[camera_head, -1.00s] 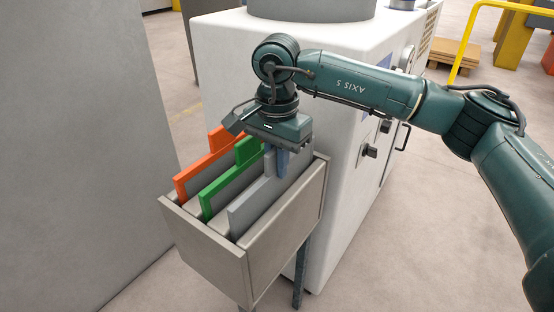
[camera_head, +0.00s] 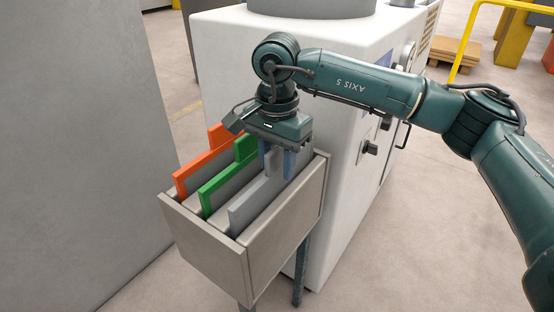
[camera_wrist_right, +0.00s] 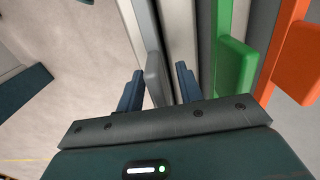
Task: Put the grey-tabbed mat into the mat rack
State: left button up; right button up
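The grey-tabbed mat (camera_head: 256,199) stands upright in the right-hand slot of the mat rack (camera_head: 290,222), beside the green-tabbed one. My right gripper (camera_head: 277,160) is above the mat's far part, pointing down. In the right wrist view, its two blue fingers (camera_wrist_right: 159,88) are spread, one on each side of the grey tab (camera_wrist_right: 154,74), with gaps showing. The gripper is open. Its palm partly hides the tab in the head view. My left gripper is not in view.
Green (camera_head: 226,180) and orange (camera_head: 202,167) tabbed mats fill the slots to the left. A white machine (camera_head: 342,170) stands right behind the rack. A tall grey panel (camera_head: 75,150) is at the left. Floor is clear at the lower right.

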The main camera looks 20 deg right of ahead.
jog(key=shift+r, duration=0.1)
